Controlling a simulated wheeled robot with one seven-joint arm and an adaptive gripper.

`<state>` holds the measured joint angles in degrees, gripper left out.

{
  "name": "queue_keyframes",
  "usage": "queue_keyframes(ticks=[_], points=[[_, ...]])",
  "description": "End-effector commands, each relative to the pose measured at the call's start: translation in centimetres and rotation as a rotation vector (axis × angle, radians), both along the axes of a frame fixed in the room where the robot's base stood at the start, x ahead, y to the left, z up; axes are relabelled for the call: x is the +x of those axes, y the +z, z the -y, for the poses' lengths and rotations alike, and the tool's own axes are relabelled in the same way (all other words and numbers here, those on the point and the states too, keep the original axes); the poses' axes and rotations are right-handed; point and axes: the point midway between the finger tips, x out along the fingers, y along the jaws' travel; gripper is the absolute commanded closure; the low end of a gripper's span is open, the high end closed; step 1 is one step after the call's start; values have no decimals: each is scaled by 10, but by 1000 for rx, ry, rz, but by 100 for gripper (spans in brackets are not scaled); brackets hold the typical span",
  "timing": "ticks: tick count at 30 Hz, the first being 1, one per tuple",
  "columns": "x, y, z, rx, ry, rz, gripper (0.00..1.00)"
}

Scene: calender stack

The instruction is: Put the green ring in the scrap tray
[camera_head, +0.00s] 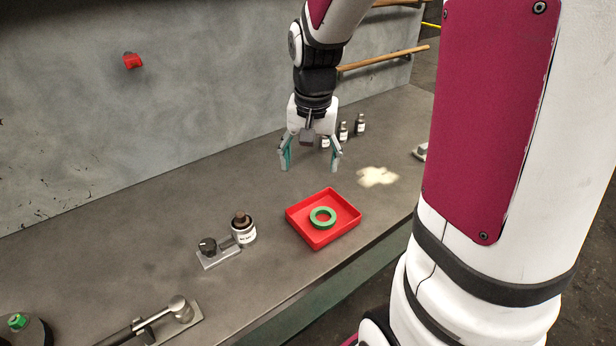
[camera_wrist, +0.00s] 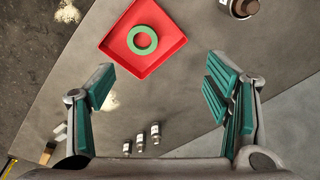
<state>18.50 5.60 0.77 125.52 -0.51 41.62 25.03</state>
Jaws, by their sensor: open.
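The green ring (camera_head: 323,217) lies flat inside the red scrap tray (camera_head: 296,226) on the grey bench. In the wrist view the ring (camera_wrist: 142,31) is near the middle of the tray floor, with the tray (camera_wrist: 173,41) around it. My gripper (camera_head: 311,160) is open and empty, above the bench behind the tray in the head view. The ring and tray are apart from my gripper.
Several small labelled bottles (camera_head: 343,131) stand behind my gripper. A jar with a dark top (camera_head: 243,229) and a metal fixture (camera_head: 216,254) stand left of the tray. A pale patch (camera_head: 377,176) lies to its right. The bench's front edge is close to the tray.

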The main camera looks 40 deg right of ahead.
Motion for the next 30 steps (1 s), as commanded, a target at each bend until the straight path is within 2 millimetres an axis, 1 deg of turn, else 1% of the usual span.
queue_keyframes(ticks=[1,3,5,9,12,15,18,21,25,30], points=[[-9,20,-14,-15,57,30,29],[-22,40,-30,-32,134,61,29],[-34,56,-43,-47,200,88,29],[-67,86,-71,-83,351,152,29],[-93,102,-88,-109,458,197,29],[-117,112,-102,-134,556,240,29],[-137,117,-111,-154,634,273,29],[-151,120,-117,-169,687,296,29],[-159,120,-120,-177,719,310,29],[-160,120,-120,-178,725,310,29]])
